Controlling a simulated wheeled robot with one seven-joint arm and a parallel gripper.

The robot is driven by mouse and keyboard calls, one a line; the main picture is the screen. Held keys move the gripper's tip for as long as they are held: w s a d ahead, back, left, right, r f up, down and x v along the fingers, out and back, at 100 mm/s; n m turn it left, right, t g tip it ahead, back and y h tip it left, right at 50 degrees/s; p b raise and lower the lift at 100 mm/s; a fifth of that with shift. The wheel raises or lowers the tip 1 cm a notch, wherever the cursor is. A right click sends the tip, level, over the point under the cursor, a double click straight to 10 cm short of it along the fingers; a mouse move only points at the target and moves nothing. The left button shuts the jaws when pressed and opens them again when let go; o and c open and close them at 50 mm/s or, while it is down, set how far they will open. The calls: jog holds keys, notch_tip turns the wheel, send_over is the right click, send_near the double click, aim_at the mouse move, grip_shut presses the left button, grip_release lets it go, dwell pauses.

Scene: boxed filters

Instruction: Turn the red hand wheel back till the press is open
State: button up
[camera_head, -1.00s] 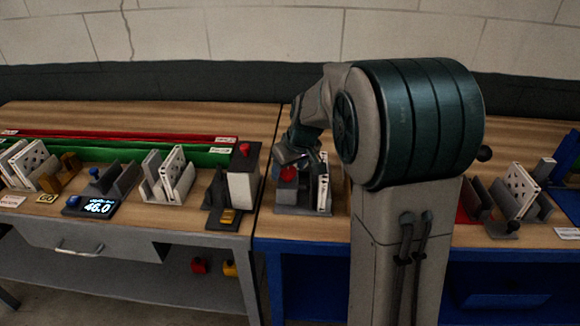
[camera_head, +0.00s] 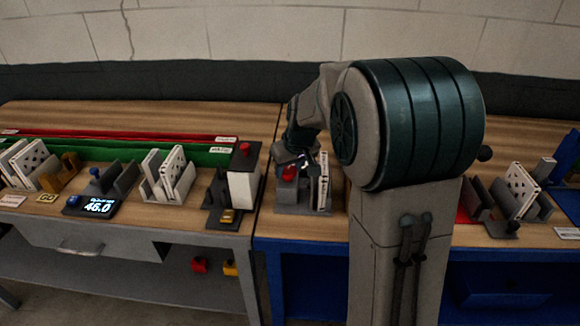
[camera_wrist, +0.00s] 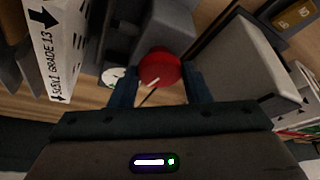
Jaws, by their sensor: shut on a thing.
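The red hand wheel (camera_head: 289,173) is on the grey press (camera_head: 292,209) on the blue bench, left of my arm. In the wrist view the red wheel (camera_wrist: 160,68) sits between my two dark fingers, and my gripper (camera_wrist: 160,78) is shut on it. In the head view my gripper (camera_head: 293,162) comes down onto the wheel from above and hides part of it. A white patterned filter (camera_head: 324,182) stands upright at the press's right side. Its edge (camera_wrist: 48,50), with black arrows and lettering, shows at the left of the wrist view. The press's jaw gap is not clearly visible.
A white block with a red button (camera_head: 243,178) stands close on the left bench. Racks with filters (camera_head: 168,178) and a display reading about 46.0 (camera_head: 97,206) are further left. Another filter holder (camera_head: 515,195) is right of my arm.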

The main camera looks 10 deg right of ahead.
jog(key=o, duration=1)
jog(key=shift+c, duration=0.2)
jog(key=shift+r, duration=0.1)
jog(key=v, duration=1.3)
jog(key=shift+s+r, duration=0.25)
jog(key=shift+d, duration=0.1)
